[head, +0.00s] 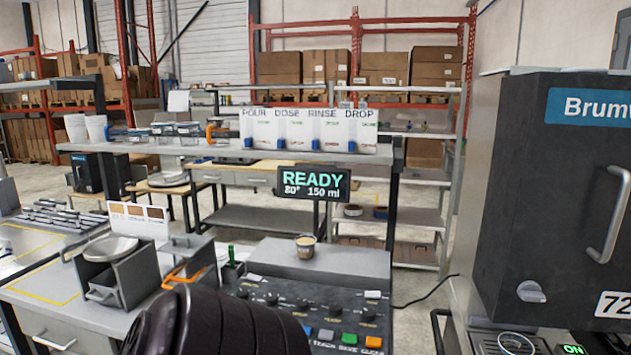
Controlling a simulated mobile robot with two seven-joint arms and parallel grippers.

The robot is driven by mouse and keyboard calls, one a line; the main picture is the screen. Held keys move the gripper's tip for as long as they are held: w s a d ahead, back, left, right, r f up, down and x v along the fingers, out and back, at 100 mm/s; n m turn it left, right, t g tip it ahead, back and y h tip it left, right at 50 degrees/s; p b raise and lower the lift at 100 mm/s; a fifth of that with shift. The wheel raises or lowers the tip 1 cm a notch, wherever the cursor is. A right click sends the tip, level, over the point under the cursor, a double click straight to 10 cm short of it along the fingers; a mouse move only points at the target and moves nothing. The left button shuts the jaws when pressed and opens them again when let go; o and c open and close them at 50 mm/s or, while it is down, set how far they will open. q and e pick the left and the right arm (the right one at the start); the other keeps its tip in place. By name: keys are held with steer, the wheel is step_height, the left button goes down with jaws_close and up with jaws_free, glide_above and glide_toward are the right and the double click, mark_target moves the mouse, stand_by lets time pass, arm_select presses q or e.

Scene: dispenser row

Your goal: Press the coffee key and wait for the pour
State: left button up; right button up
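A display (313,184) reads READY, 80° and 150 ml. Below it stands a dark control panel (300,300) with rows of knobs. Coloured keys sit along its front edge, among them a green key (349,339) and an orange-red key (373,342). Their labels are partly legible, SAVE and CLEAR among them; I cannot make out a key marked coffee. A small cup (305,246) stands upright on the grey top behind the panel. A black rounded part, apparently my arm, covers the panel's lower left. Neither gripper shows.
A dark machine (545,200) marked Brumv… with a handle and a lit ON sign (573,350) fills the right. A grey box-shaped device (115,275) stands on the left bench. Cards (315,130) reading POUR, DOSE, RINSE and DROP stand on the shelf (230,148) behind.

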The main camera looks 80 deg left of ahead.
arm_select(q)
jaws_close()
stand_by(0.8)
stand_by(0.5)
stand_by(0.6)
